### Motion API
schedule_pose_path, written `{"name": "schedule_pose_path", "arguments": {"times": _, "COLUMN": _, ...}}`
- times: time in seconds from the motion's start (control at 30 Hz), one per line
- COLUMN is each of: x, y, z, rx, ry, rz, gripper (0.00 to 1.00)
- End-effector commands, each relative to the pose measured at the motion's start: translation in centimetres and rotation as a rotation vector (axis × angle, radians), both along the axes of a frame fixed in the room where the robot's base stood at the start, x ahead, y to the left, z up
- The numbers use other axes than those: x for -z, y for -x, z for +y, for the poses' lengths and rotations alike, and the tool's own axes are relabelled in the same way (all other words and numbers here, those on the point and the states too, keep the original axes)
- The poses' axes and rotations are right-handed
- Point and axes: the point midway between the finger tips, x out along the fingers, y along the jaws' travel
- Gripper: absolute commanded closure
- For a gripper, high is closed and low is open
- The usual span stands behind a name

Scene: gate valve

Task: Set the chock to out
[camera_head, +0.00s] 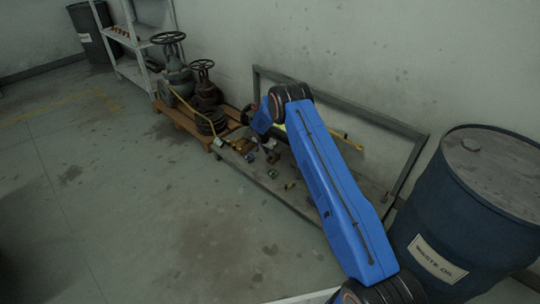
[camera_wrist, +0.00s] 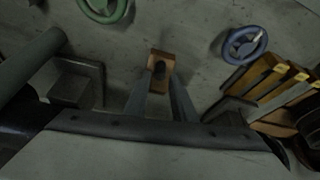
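A small brown block (camera_wrist: 160,57) with a dark spot in its face, likely the chock, lies in the middle of the wrist view. My gripper (camera_wrist: 160,88) points at it. Two slim grey fingers run up to the block, one at each side of its lower part. I cannot tell whether they press on it or only stand around it. In the head view my blue arm reaches over the grey bench, and the gripper is mostly hidden behind it. I cannot pick out the block for sure there.
A green handwheel (camera_wrist: 104,8) and a blue handwheel (camera_wrist: 245,45) lie beyond the block. Yellow-tipped wooden pieces (camera_wrist: 272,88) are close at right, a green pipe (camera_wrist: 35,62) at left. Large valves (camera_head: 176,75) stand on a pallet. A waste oil drum (camera_head: 470,210) stands at right.

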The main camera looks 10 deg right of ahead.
Motion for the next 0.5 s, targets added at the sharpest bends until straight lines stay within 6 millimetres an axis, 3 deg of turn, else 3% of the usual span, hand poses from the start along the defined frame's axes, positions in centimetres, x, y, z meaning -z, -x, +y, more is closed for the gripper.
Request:
{"name": "schedule_pose_path", "arguments": {"times": 0.2, "x": 1.7, "y": -0.5, "z": -0.5, "rx": -0.001, "ry": 0.0, "rz": 0.0, "gripper": 0.77}}
{"name": "schedule_pose_path", "arguments": {"times": 0.5, "x": 2.0, "y": -0.6, "z": -0.6, "rx": -0.001, "ry": 0.0, "rz": 0.0, "gripper": 0.77}}
